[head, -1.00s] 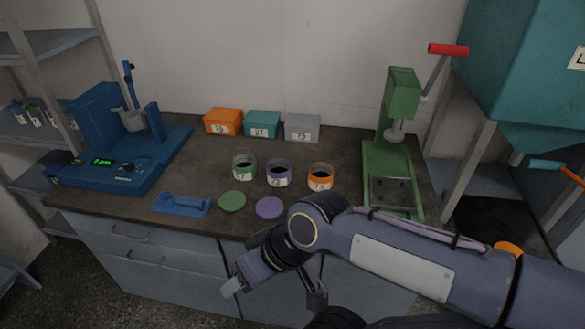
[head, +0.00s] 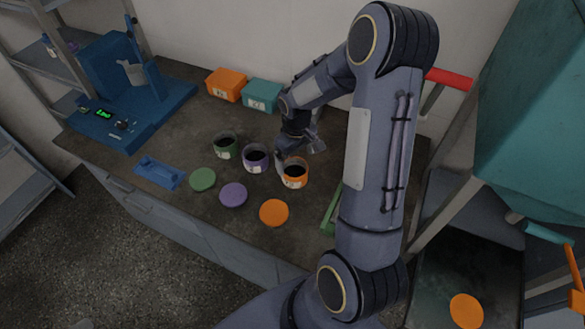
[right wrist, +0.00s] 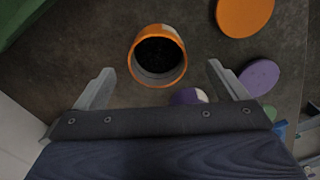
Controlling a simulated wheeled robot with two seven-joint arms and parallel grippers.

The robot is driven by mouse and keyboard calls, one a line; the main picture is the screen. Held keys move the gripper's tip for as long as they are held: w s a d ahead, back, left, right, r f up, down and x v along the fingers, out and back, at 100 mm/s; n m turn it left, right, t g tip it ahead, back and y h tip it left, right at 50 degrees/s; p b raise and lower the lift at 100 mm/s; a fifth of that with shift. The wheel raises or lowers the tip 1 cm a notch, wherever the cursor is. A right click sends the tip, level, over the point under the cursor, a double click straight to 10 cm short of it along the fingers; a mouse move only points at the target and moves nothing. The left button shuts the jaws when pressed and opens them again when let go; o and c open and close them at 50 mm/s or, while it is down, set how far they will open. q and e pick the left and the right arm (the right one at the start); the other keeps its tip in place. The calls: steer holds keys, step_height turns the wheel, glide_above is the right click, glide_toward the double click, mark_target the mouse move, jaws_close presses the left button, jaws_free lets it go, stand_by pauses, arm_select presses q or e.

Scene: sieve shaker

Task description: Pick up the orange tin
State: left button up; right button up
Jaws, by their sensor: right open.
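The orange tin (head: 294,177) is a small round open jar with an orange rim, a pale label and dark contents. It stands upright on the bench, rightmost of three tins. In the right wrist view the orange tin (right wrist: 158,75) lies between the two spread fingers. My right gripper (head: 298,155) is open and empty, just behind and above the tin; its fingers (right wrist: 160,67) appear apart from the wall. Whether a finger touches the tin cannot be told from the head view. An orange lid (head: 274,213) lies flat in front of the tin. My left gripper is not in view.
A purple tin (head: 256,158) stands close to the left, then a green tin (head: 226,146). Purple (head: 233,195) and green (head: 202,180) lids lie in front. Orange (head: 226,84) and teal (head: 262,95) boxes stand behind. The green press (head: 331,212) is mostly hidden by my arm.

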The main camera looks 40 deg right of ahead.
mark_target(295, 169)
step_height(295, 169, down, 2)
steer(key=shift+w+a+f+b, duration=0.1)
steer(key=shift+w+f+b, duration=0.05)
steer(key=shift+b, duration=0.35)
steer(key=shift+w+f, duration=0.1)
steer(key=shift+f, duration=0.25)
steer(key=f+b, duration=0.3)
steer(key=f, duration=0.1)
steer(key=shift+w+d+f, duration=0.1)
steer(key=shift+w+d, duration=0.15)
steer(key=shift+d, duration=0.05)
steer(key=c, duration=1.1)
